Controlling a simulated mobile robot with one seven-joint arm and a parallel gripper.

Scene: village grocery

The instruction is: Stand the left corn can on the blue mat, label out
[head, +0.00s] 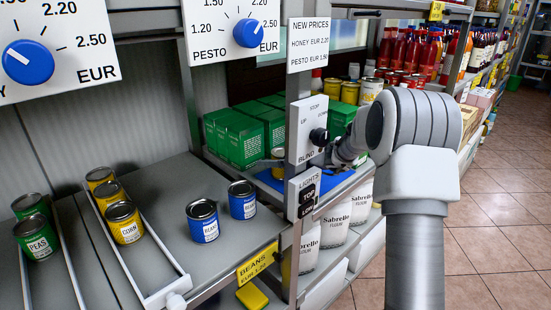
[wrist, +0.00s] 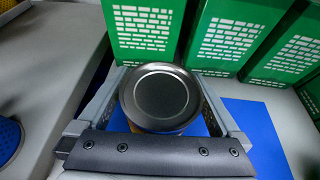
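My gripper (wrist: 162,98) has one finger on each side of a can (wrist: 160,97) with a dark metal lid and is shut on it. A little yellow shows below its rim, as on the corn cans; its label is hidden from the wrist view. The can is upright over the blue mat (wrist: 252,130); I cannot tell whether its base touches. In the head view the can (head: 278,155) is small beside the blind-switch post, and the mat (head: 320,184) lies on the shelf under my arm. Yellow corn cans (head: 123,222) stand in a white-railed lane at left.
Green boxes (head: 240,140) stand close behind the can. The post with the blind switch (head: 307,130) and light switch (head: 303,192) is just in front. Blue beans cans (head: 203,222), a peas can (head: 37,238) and white flour bags (head: 337,217) are nearby.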

